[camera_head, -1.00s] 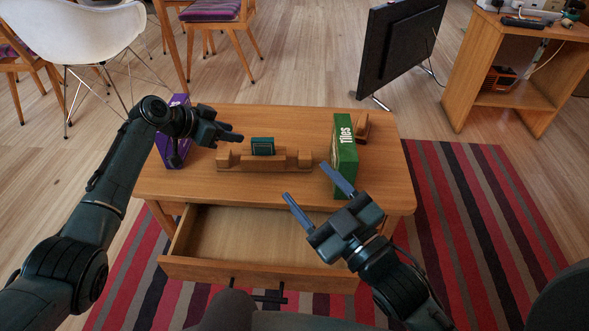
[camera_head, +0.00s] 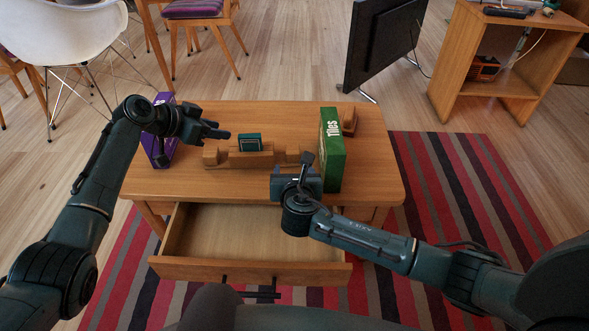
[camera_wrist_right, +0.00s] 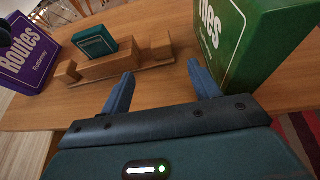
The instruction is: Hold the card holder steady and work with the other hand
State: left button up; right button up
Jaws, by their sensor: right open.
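The card holder (camera_head: 225,160) is a wooden stand with raised blocks, on the table behind the open drawer. A teal card pack (camera_head: 249,143) stands upright in its middle. Both also show in the right wrist view, the holder (camera_wrist_right: 108,68) and the pack (camera_wrist_right: 94,42). My left gripper (camera_head: 223,130) is just behind and above the holder's left end, its fingers pointing right. They look parted and empty. My right gripper (camera_wrist_right: 160,86) is open and empty, in front of the holder's right end.
A green Tiles box (camera_head: 332,150) stands close on the right of my right gripper. A purple Routes box (camera_head: 158,150) stands at the table's left, behind my left arm. A small wooden piece (camera_head: 348,122) is at the back right. The drawer (camera_head: 250,235) is open and empty.

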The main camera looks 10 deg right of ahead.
aim_at(293, 156)
jog(key=shift+w+d+f, duration=0.25)
jog(key=shift+w, duration=0.3)
jog(key=x, duration=1.2)
jog(key=shift+c, duration=0.3)
jog(key=c, duration=1)
pick_arm(q)
notch_tip(293, 156, up, 7)
pick_arm(e)
jog(key=shift+c, duration=0.3)
pick_arm(q)
notch_tip(293, 156, up, 7)
dwell(0.3)
